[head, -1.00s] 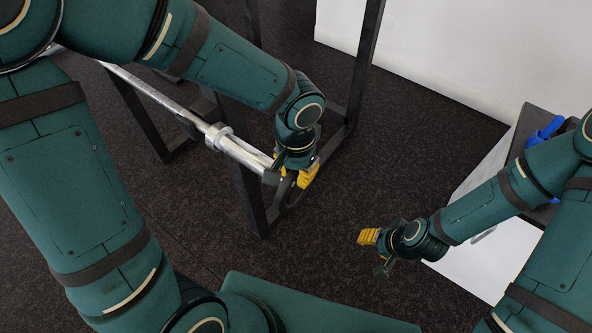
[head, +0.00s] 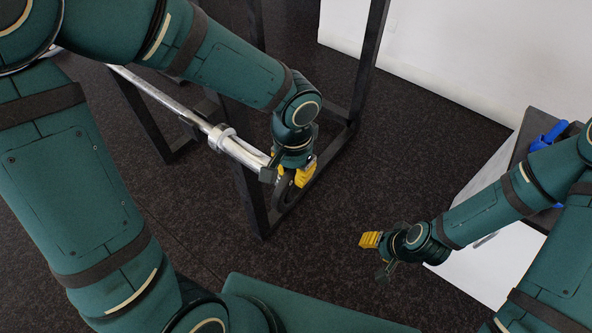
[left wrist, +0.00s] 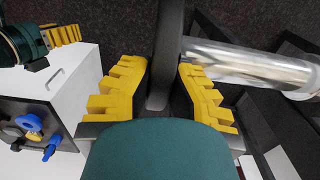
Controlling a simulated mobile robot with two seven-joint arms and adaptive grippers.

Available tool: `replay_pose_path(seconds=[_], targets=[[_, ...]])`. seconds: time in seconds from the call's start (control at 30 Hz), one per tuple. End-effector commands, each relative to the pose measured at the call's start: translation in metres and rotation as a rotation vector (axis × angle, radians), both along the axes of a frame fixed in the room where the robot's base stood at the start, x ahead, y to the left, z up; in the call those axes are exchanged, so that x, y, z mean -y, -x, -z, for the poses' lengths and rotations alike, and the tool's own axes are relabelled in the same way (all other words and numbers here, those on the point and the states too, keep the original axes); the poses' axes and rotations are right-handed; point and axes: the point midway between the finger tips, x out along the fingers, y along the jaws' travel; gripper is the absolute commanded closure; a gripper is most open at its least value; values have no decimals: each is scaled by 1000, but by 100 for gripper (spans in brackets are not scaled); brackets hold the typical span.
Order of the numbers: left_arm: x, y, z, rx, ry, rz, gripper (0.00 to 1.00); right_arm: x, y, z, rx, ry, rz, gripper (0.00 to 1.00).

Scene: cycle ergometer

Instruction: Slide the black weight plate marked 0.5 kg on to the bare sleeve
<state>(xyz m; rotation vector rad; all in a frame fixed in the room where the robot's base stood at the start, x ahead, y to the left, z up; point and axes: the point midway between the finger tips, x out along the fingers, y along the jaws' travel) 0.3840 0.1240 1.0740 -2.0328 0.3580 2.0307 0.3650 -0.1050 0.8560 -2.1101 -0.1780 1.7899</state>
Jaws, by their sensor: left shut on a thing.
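The black weight plate (head: 284,193) is gripped on edge by my left gripper (head: 291,177). In the left wrist view the plate (left wrist: 165,60) stands edge-on between the yellow finger pads of my left gripper (left wrist: 163,90). The bare silver sleeve (head: 244,153) points at the plate from the left. In the left wrist view the sleeve (left wrist: 235,62) ends right beside the plate's face. I cannot tell whether its tip is inside the hole. The 0.5 kg marking is not visible. My right gripper (head: 376,254) is empty and looks open, well away to the right.
A black upright frame (head: 252,200) stands beside the sleeve, close to my left gripper. A white cabinet (head: 490,258) with a dark top and blue items (head: 548,135) is at the right. Dark floor between is clear.

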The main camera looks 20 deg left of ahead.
Motion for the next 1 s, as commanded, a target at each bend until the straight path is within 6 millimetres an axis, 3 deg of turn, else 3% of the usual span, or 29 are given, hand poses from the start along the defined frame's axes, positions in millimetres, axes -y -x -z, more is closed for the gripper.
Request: replay_pose_path(seconds=[1.0], targets=[[-13, -5, -1, 1, 0, -1, 100, 0, 0, -1, 0, 0, 0, 53]])
